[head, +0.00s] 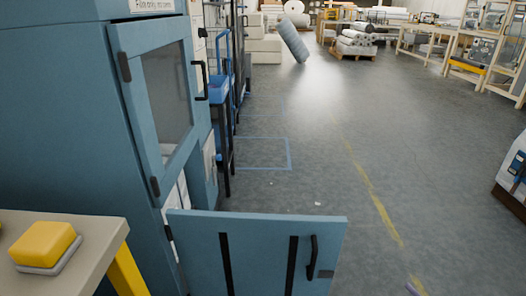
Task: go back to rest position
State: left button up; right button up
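Neither of my grippers shows in the head view. A blue cabinet (60,110) fills the left side. Its upper door (150,100), with a window and a dark handle, stands partly open. Its lower door (260,255), with dark vertical strips and a handle, is swung out wide over the floor. Some white material shows inside, but most of the inside is hidden.
A table (95,250) with a yellow block (45,245) on it is at the lower left. A grey-blue roll (292,40) leans at the back. White rolls (356,38) lie on a pallet. Wooden benches (470,60) stand at right. The middle floor is mostly clear.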

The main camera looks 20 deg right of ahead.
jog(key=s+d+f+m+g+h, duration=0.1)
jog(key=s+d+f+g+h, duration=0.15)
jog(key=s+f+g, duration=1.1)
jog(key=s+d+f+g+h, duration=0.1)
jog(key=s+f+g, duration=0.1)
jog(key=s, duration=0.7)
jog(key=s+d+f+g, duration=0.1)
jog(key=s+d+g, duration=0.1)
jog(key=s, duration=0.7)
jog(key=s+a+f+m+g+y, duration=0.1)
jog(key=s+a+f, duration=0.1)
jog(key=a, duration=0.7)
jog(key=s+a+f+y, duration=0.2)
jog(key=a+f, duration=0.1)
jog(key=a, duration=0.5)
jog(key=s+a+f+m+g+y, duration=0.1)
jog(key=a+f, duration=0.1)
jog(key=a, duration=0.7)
pick_arm(q)
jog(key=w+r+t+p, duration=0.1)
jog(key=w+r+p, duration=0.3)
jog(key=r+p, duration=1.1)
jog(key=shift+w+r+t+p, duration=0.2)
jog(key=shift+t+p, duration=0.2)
jog(key=shift+p, duration=0.25)
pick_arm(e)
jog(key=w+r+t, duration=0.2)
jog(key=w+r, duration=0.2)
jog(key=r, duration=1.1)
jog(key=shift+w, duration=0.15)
